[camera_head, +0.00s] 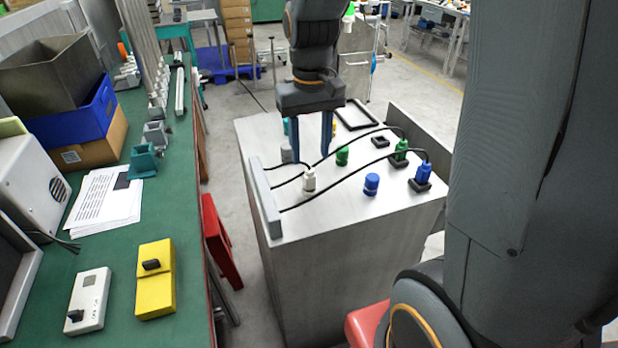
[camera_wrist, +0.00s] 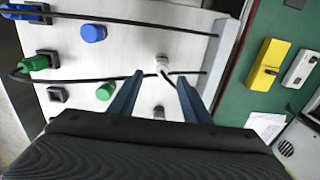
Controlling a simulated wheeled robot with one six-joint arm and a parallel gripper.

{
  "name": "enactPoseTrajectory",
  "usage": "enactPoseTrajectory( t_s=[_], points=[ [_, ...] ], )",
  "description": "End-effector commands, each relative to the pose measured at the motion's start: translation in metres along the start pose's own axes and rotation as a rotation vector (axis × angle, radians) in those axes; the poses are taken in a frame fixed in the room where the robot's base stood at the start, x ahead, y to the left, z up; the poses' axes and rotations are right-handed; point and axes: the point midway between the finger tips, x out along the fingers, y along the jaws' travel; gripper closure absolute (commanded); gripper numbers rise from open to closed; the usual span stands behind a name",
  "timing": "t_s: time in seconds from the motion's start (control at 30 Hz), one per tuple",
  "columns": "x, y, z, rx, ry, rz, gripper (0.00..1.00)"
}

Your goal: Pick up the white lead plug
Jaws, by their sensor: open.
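The white lead plug (camera_head: 309,181) stands on the grey metal-topped cabinet (camera_head: 338,207), with a black lead running from it to the grey strip (camera_head: 265,200) at the cabinet's left edge. It also shows in the wrist view (camera_wrist: 163,63), just beyond the fingertips and roughly between their lines. My gripper (camera_head: 311,152) points down with two blue fingers, open and empty, behind the plug in the head view. The fingers also show in the wrist view (camera_wrist: 161,79). I see no contact between the fingers and the plug.
A green plug (camera_head: 401,150) and a blue plug (camera_head: 423,174) sit in black sockets at right, their black leads crossing the top. A blue cap (camera_head: 371,184), a green cap (camera_head: 342,156) and a grey cap (camera_head: 286,154) stand nearby. The front of the cabinet top is clear.

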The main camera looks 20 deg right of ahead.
Motion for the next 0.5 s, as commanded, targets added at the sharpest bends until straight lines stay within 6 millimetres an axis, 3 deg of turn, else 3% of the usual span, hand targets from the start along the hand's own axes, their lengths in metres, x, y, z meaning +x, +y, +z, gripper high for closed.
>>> enactPoseTrajectory(
  t_s=[0.5],
  points=[
    [0.052, -0.004, 0.005, -0.002, -0.006, 0.0, 0.56]
  ],
)
